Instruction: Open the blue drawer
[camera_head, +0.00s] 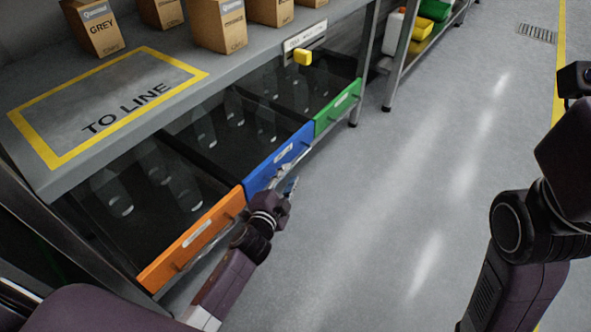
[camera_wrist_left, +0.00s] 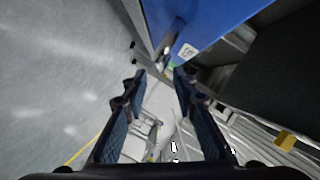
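The blue drawer (camera_head: 280,158) is the middle one of three under the table, with a pale label and a handle on its front. Its front lines up with the orange and green fronts. My left gripper (camera_head: 289,187) is just in front of and below it. In the left wrist view the blue front (camera_wrist_left: 210,18) fills the upper right. There the left gripper (camera_wrist_left: 160,76) has its two fingers apart with nothing clearly held. A handle-like bar shows beyond the fingertips; contact cannot be told.
The orange drawer (camera_head: 193,238) is on the near side and the green drawer (camera_head: 338,106) on the far side. Cardboard boxes (camera_head: 219,24) stand on the grey table. A yellow block (camera_head: 303,57) is at the table's edge. The floor (camera_head: 400,190) to the right is clear.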

